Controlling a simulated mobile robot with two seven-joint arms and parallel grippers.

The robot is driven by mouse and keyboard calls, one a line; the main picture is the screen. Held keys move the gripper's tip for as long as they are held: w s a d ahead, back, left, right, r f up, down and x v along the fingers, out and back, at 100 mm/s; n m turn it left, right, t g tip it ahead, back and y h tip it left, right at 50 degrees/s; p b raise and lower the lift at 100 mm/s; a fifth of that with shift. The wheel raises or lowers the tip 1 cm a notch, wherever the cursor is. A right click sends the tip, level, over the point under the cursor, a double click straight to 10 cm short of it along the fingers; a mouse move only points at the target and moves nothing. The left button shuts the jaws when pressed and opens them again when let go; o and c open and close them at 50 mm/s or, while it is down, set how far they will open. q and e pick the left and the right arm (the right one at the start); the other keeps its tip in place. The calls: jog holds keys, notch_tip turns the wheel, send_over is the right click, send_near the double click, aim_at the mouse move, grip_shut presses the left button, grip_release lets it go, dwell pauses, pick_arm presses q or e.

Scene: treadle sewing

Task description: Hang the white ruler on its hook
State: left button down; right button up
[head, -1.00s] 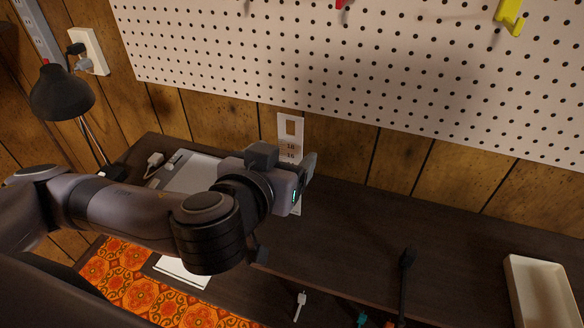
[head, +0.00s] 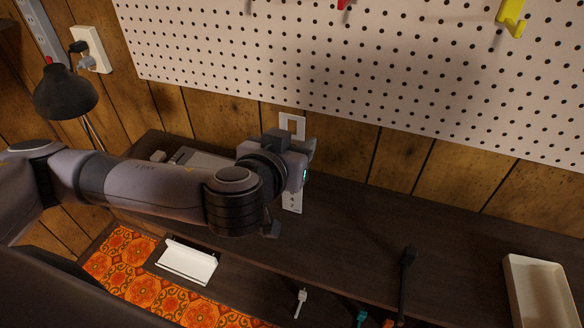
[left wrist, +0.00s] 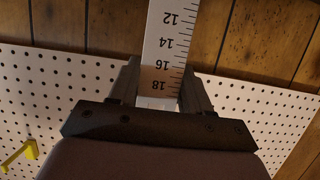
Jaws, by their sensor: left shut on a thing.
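The white ruler (head: 291,122) is upright in my left gripper (head: 306,150), in front of the wood wall and below the pegboard's lower edge. Its top end has a square hole. Its lower end shows below the gripper, and its middle is hidden by it. In the left wrist view the ruler (left wrist: 168,45) stands between the two fingers, with black marks and numbers. On the pegboard I see a red hook (head: 343,4) and a yellow hook (head: 511,16), both near the top edge. I cannot tell which hook is the ruler's. My right gripper is out of view.
The white pegboard (head: 400,70) spans the wall above the dark table (head: 350,235). A black lamp (head: 65,92) stands at the left. A white holder (head: 188,262) is in front, a cream tray (head: 540,290) at the right.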

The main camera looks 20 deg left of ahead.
pick_arm(q)
jog(key=shift+r, duration=0.1)
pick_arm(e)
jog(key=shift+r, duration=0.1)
pick_arm(q)
notch_tip(320, 180, up, 9)
jog(key=p, duration=0.7)
jog(key=shift+r, duration=0.4)
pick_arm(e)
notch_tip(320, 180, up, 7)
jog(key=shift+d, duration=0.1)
